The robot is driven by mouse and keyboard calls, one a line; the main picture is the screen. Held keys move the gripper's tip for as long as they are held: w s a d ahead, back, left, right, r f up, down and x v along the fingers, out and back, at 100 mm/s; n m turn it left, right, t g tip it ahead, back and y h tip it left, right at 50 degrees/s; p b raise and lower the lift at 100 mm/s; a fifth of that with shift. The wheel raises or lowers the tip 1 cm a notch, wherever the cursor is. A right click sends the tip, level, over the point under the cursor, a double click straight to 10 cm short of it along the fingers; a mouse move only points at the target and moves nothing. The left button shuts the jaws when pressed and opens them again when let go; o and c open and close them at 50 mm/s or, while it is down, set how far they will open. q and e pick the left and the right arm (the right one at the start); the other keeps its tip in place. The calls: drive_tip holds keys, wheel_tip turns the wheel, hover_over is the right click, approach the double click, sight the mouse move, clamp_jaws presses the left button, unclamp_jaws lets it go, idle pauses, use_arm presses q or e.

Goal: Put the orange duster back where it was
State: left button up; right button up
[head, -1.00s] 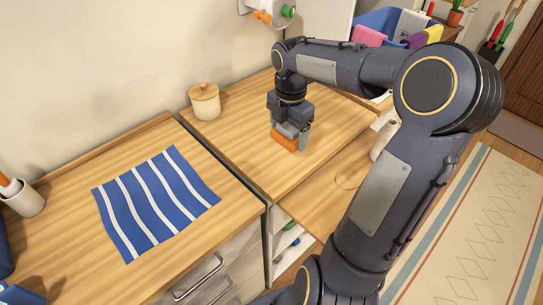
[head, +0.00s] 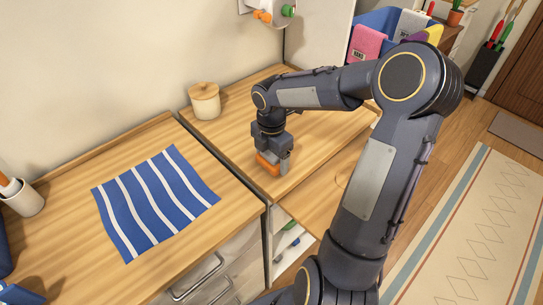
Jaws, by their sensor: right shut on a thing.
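The orange duster (head: 267,164) is in my right gripper (head: 270,160), low over the front part of the right wooden counter (head: 313,134). The gripper is shut on it and points down. I cannot tell whether the duster touches the counter. The fingers and wrist partly hide it. My left gripper is not in view.
A blue striped cloth (head: 155,203) lies on the left counter. A lidded wooden jar (head: 205,101) stands at the back, left of my right gripper. A blue bin (head: 377,20) with cloths stands at the back right. A lower wooden surface (head: 318,196) is at the right.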

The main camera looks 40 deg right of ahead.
drive_tip(key=shift+f, duration=0.2)
drive_tip(key=o, duration=0.9)
drive_tip(key=shift+r, duration=0.1)
wheel_tip(320, 180, up, 12)
drive_tip(key=shift+f+p, duration=0.2)
drive_tip(key=shift+p, duration=0.1)
drive_tip(key=shift+r, duration=0.3)
drive_tip(key=shift+s+a+f+m+t+y, duration=0.4)
drive_tip(key=shift+s+a+m+t+y, duration=0.4)
drive_tip(key=shift+s+a+m, duration=2)
drive_tip(key=shift+s+a+f+m+t+y, duration=0.45)
drive_tip(key=shift+s+a+m+t, duration=1.05)
drive_tip(key=shift+s+m, duration=2.15)
drive_tip(key=shift+s+a+f+m+t+y, duration=0.35)
drive_tip(key=shift+s+a+m+t+y, duration=0.25)
drive_tip(key=shift+s+a+m, duration=2.7)
